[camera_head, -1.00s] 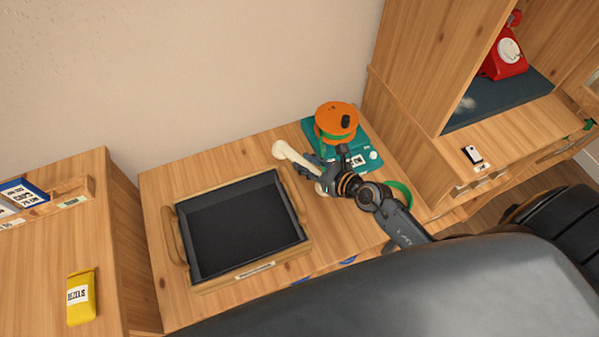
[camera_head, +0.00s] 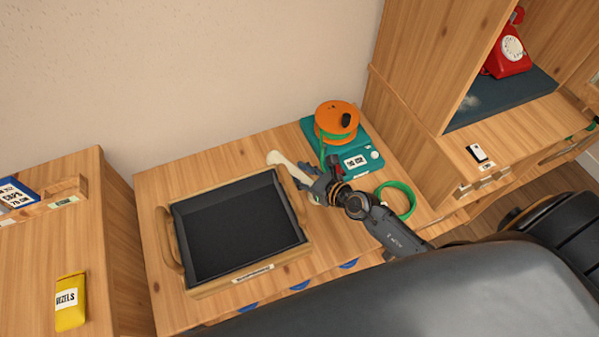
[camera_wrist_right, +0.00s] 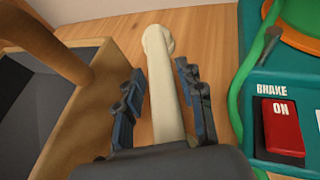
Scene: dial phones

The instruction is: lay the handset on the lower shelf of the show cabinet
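The cream handset (camera_head: 283,161) is over the wooden side table, near the right handle of the black tray. My right gripper (camera_head: 318,184) has its fingers on both sides of the handset and carries it. In the right wrist view the handset (camera_wrist_right: 165,85) runs lengthwise between the dark fingers (camera_wrist_right: 162,95); its lower end is hidden by the gripper. I cannot tell how high it is above the table. The show cabinet (camera_head: 415,65) stands at the right, with a dark blue shelf surface (camera_head: 490,104) and a red dial phone (camera_head: 508,52) inside. My left gripper is out of view.
The black tray (camera_head: 238,228) with wooden handles fills the table's middle. A teal unit (camera_head: 372,150) with an orange reel (camera_head: 337,118) and a brake switch (camera_wrist_right: 282,127) reading ON stands close right. A green cable ring (camera_head: 410,200) lies nearby. A yellow packet (camera_head: 70,302) is at left.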

